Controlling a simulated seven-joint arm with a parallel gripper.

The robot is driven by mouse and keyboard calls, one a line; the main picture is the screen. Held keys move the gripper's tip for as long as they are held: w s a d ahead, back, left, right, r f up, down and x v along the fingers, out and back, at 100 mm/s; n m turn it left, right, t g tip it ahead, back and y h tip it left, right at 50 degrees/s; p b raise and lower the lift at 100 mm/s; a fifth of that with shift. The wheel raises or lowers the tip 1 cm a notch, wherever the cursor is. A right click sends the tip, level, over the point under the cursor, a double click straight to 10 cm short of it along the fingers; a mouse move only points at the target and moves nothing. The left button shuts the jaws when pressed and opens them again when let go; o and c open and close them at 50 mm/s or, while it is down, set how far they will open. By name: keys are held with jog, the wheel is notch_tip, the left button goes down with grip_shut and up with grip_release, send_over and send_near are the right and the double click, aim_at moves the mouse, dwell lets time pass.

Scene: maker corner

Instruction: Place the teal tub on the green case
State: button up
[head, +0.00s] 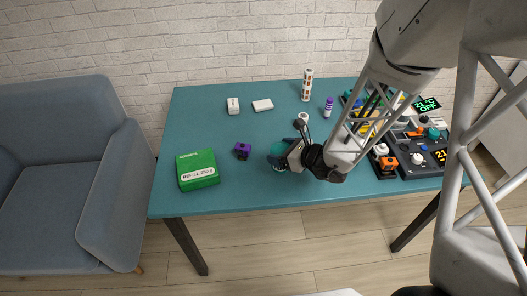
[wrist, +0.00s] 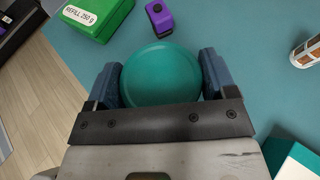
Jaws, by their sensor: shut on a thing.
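The teal tub (wrist: 160,75) is round with a flat top and sits between the two fingers of my gripper (wrist: 161,82) in the wrist view. My gripper is shut on it. In the head view the tub (head: 279,168) is partly hidden by my gripper (head: 281,156), near the middle of the table; I cannot tell whether it touches the tabletop. The green case (head: 198,169) lies flat on the left part of the table, with a white label reading "REFILL 250 g". It also shows at the top left of the wrist view (wrist: 92,14), apart from the tub.
A small purple block (head: 242,151) lies between the green case and my gripper. Electronic devices crowd the right. The teal table (head: 185,120) is clear at the back left.

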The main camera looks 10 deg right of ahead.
jog(key=shift+a, duration=0.15)
jog(key=s+a+r+n+g+y, duration=0.1)
jog(key=s+a+r, duration=0.1)
jog(key=s+a, duration=0.3)
jog(key=s+a+r+n+g+y, duration=0.1)
jog(key=s+a, duration=0.4)
jog(key=a, duration=0.9)
jog(key=shift+a+r+n+g, duration=0.25)
jog(key=shift+r+n+g, duration=0.25)
jog(key=shift+r, duration=0.65)
jog(key=shift+w, duration=0.2)
jog(key=w+a+f, duration=0.1)
jog(key=w+a, duration=0.7)
jog(key=w, duration=0.5)
jog(key=shift+w+f, duration=0.25)
jog(key=shift+w, duration=0.05)
jog(key=shift+f, duration=0.1)
jog(key=shift+f, duration=1.65)
